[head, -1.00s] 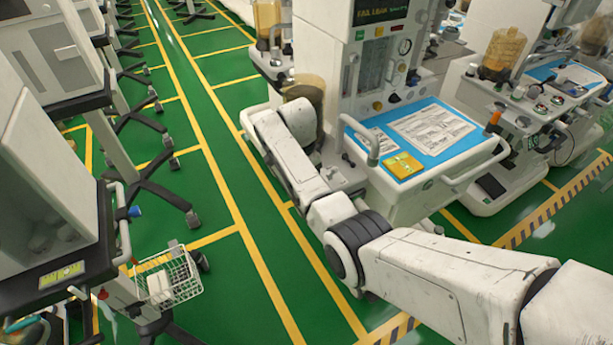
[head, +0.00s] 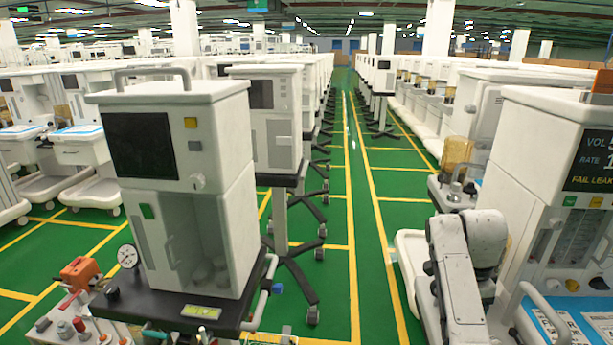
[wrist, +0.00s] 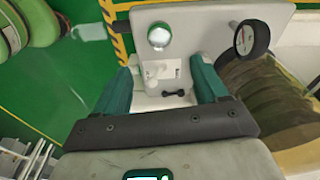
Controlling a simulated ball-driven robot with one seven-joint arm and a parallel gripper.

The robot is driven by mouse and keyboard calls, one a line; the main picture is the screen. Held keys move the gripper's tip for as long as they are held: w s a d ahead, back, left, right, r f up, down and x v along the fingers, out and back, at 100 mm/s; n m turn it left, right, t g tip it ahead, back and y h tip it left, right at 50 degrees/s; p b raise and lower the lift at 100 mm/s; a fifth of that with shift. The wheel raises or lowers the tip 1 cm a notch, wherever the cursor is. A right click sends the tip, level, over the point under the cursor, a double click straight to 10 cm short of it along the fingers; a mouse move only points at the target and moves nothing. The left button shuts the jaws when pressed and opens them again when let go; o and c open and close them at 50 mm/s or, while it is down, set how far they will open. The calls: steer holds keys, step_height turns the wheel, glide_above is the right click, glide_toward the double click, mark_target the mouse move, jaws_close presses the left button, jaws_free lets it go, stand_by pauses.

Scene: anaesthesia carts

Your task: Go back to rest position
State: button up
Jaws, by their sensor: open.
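In the wrist view my gripper (wrist: 162,75) has its two teal fingers spread apart with nothing held between them. Beyond the fingers is a white machine panel (wrist: 195,30) with a round knob and a gauge. I cannot tell whether the fingers touch it. In the head view my white arm stands at the lower right, in front of the anaesthesia cart (head: 550,165) with the dark "FAIL LEAK" display. My gripper itself is not visible in the head view.
Another cart (head: 180,180) with a black shelf stands close at left centre. A green aisle (head: 375,265) with yellow lines runs clear between the rows. In the wrist view an amber ribbed canister (wrist: 262,100) is close on the right and green cylinders (wrist: 30,20) lie at upper left.

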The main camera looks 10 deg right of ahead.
steer(key=s+a+f+n, duration=0.4)
steer(key=s+f+n, duration=0.1)
steer(key=s+f, duration=0.25)
steer(key=s+a+f+n, duration=0.5)
steer(key=s+f, duration=0.1)
steer(key=s, duration=0.2)
steer(key=s+a+n, duration=0.3)
steer(key=s+n, duration=0.1)
steer(key=s, duration=0.6)
steer(key=s+a+n+t+y, duration=0.1)
steer(key=s+a+n, duration=0.3)
steer(key=s, duration=0.5)
steer(key=shift+s+f+n, duration=0.3)
steer(key=shift+s+n, duration=0.05)
steer(key=shift+n, duration=0.35)
